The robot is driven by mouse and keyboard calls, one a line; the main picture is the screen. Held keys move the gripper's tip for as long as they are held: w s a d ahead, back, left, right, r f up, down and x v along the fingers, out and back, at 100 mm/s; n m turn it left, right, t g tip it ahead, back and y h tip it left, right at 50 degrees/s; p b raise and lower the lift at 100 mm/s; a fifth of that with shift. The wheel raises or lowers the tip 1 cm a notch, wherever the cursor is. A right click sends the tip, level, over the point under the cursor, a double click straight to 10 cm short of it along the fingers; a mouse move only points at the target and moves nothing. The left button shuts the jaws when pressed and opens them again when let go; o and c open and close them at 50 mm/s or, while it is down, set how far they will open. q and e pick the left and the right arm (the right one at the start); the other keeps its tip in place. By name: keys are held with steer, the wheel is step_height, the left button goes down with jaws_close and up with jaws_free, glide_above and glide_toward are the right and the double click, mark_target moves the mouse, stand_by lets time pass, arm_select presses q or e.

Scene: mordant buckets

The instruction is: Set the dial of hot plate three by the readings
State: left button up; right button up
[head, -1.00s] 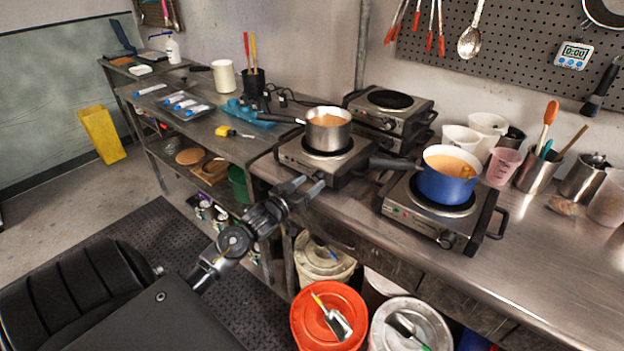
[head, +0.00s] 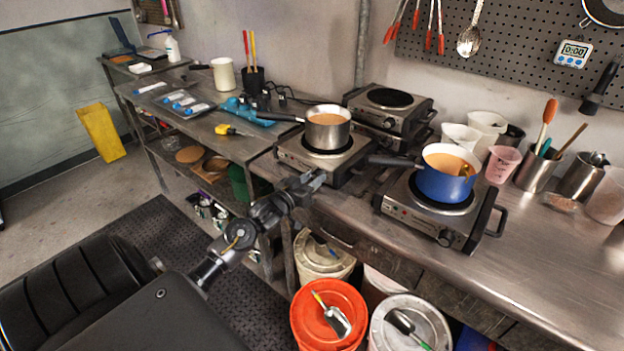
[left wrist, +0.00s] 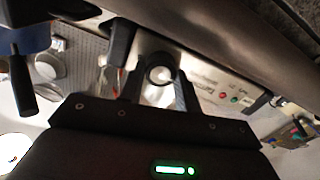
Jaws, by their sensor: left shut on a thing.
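A steel saucepan (head: 328,132) of orange-brown liquid stands on a silver hot plate (head: 290,152) in the middle of the head view. My left gripper (head: 314,180) is at this plate's front face, shut on its dial. In the left wrist view, the round dial (left wrist: 160,75) sits between the two fingers (left wrist: 157,68), against the steel panel with a red and a green spot (left wrist: 228,97). The dial's setting cannot be read. A second hot plate (head: 420,214) on the right bears a blue pot (head: 446,177); its dark dial (head: 446,238) is free. My right gripper is not in view.
Stacked hot plates (head: 390,105) stand behind. A timer (head: 573,53) hangs on the pegboard. White beakers (head: 487,130) and a pink cup (head: 502,164) stand at the right. Buckets, one orange (head: 312,325), are below the bench. The front right bench top is clear.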

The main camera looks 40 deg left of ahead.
arm_select(q)
steer(key=m, duration=0.3)
steer(key=shift+m+p, duration=0.3)
steer(key=shift+m, duration=0.1)
steer(key=m, duration=0.3)
steer(key=shift+m, duration=0.3)
steer(key=m, duration=0.3)
steer(key=shift+d+m, duration=0.1)
steer(key=shift+m, duration=1.7)
steer(key=o, duration=1)
